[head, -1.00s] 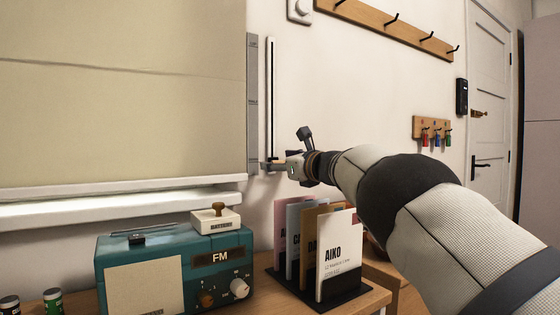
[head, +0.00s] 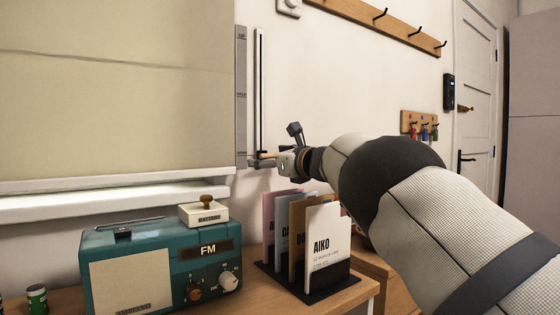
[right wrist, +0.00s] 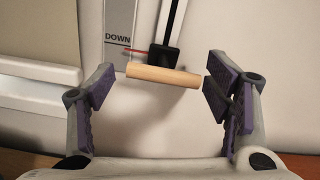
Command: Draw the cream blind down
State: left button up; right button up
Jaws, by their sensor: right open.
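The cream blind (head: 110,85) hangs at the left in the head view, its white bottom rail (head: 90,182) just above the sill. Beside it is a grey scale strip with a dark vertical slot (head: 261,90). A wooden slider handle (right wrist: 163,76) is at the slot's low end, and a red pointer lies just under the word DOWN in the right wrist view. My right gripper (right wrist: 160,90) is open, with its fingers apart on either side of the handle. The handle's right end appears close to the right finger; I cannot tell if they touch. My left gripper is not in view.
Below the blind stand a teal radio (head: 165,265) with a small white box (head: 204,214) on it and a black card rack (head: 315,288). A hook rail (head: 385,25) and a small key rack (head: 410,118) are on the wall. A white door (head: 473,100) is at the right.

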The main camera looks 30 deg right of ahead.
jog(key=s, duration=1.1)
jog(key=shift+d, duration=0.35)
